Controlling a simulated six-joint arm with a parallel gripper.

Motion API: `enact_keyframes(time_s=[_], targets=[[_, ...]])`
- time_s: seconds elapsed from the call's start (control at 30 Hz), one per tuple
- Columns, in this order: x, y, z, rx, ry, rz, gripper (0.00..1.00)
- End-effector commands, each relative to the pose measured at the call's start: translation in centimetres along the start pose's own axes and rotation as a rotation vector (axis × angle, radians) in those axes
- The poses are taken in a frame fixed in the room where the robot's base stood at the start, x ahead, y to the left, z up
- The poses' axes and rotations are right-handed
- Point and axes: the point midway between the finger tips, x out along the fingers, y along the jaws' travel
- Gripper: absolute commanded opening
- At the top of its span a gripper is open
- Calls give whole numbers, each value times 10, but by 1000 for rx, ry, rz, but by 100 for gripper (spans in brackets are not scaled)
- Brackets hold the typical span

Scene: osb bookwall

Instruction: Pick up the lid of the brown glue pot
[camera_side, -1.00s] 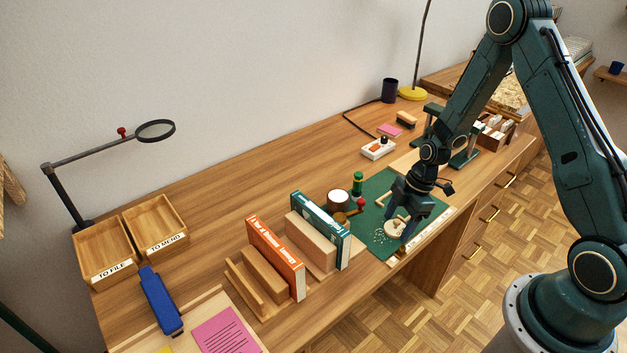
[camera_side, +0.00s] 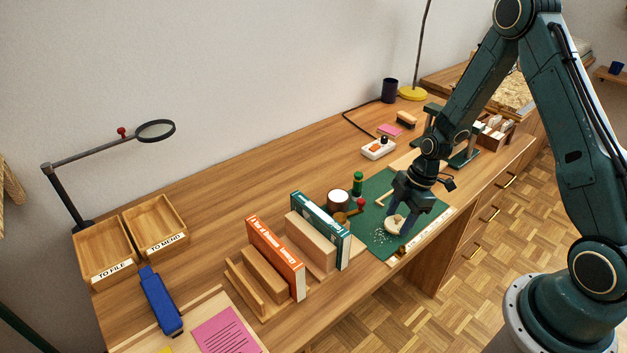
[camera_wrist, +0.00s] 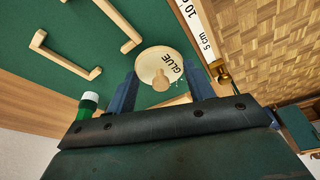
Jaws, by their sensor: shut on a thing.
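The lid (camera_side: 394,226) is a pale round wooden disc with a knob. In the wrist view the lid (camera_wrist: 158,62) reads "GLUE" and sits between my blue fingers. My gripper (camera_side: 402,219) is shut on the lid, low over the green mat's front part; it also shows in the wrist view (camera_wrist: 160,86). The lid looks tilted in the side view; whether it is fully clear of the mat I cannot tell. The brown glue pot (camera_side: 329,201) stands uncovered at the mat's left, its white top showing, apart from my gripper.
A green bottle (camera_side: 357,184) and a red-topped piece (camera_side: 361,202) stand near the pot. A teal book (camera_side: 321,219) and an orange book (camera_side: 276,262) stand upright to the left. Wooden pieces lie on the green mat (camera_side: 372,219). A ruler edges its front.

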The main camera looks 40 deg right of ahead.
Motion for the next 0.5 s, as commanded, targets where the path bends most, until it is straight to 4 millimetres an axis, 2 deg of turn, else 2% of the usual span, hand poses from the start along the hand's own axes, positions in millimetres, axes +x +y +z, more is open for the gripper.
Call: enact_keyframes(time_s=[0.27,0.5], targets=[[-34,0,-10,-1,0,3,32],[-76,1,-21,-1,0,5,32]])
